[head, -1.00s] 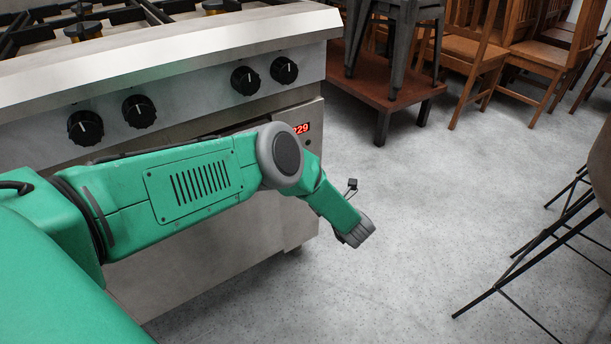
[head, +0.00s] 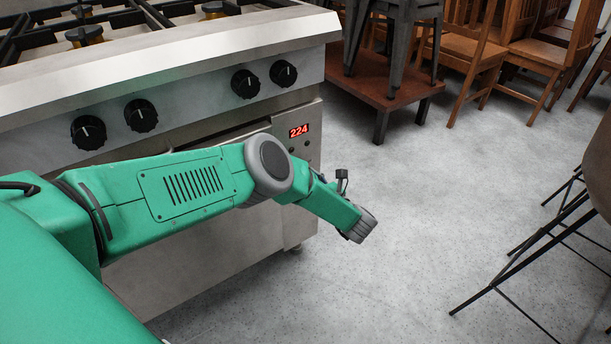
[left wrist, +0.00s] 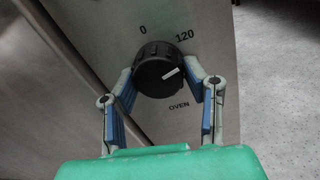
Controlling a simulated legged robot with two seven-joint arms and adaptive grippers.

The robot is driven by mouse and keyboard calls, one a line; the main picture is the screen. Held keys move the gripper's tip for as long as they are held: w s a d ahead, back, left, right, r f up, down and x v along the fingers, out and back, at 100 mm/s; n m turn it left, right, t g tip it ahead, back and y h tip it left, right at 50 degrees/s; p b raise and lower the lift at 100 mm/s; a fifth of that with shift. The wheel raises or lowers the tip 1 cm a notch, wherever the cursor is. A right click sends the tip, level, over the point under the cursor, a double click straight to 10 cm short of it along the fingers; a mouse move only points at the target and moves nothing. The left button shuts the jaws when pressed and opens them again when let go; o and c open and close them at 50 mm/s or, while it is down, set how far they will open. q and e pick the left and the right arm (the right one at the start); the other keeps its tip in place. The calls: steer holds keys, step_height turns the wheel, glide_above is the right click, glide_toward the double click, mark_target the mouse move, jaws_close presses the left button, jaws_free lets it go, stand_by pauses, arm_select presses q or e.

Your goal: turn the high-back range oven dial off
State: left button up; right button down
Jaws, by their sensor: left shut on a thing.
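The oven dial (left wrist: 152,70) is a black round knob in the left wrist view, on a steel panel marked 0 at upper left, 120 at upper right and OVEN below. Its white pointer line points right and slightly up, below the 120 mark. My left gripper (left wrist: 161,78) is shut on the dial, with one finger on each side. In the head view my green left arm reaches across the range (head: 190,270); the oven dial and my left fingers are hidden there. My right gripper is not in view.
Several black burner knobs (head: 142,115) line the range's upper front. A red display (head: 299,131) reads 224. A low red-brown table (head: 385,85) carries metal stools, with stacked wooden chairs (head: 480,60) behind. Black chair legs (head: 520,260) stand at right. Grey floor between is clear.

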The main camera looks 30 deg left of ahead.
arm_select(q)
steer(key=n+p, duration=0.1)
steer(key=n, duration=0.5)
steer(key=shift+w, duration=0.1)
steer(key=shift+f+n+h, duration=0.1)
steer(key=shift+n+h, duration=0.2)
steer(key=shift+n, duration=1.2)
steer(key=n+b, duration=0.2)
steer(key=n, duration=0.1)
steer(key=shift+f+b, duration=0.15)
steer(key=shift+b, duration=0.2)
steer(key=shift+w+r+n+b, duration=0.1)
steer(key=shift+r+n+b, duration=0.15)
steer(key=shift+n+b, duration=0.9)
steer(key=shift+d, duration=0.1)
steer(key=o, duration=1.1)
steer(key=shift+o, duration=0.2)
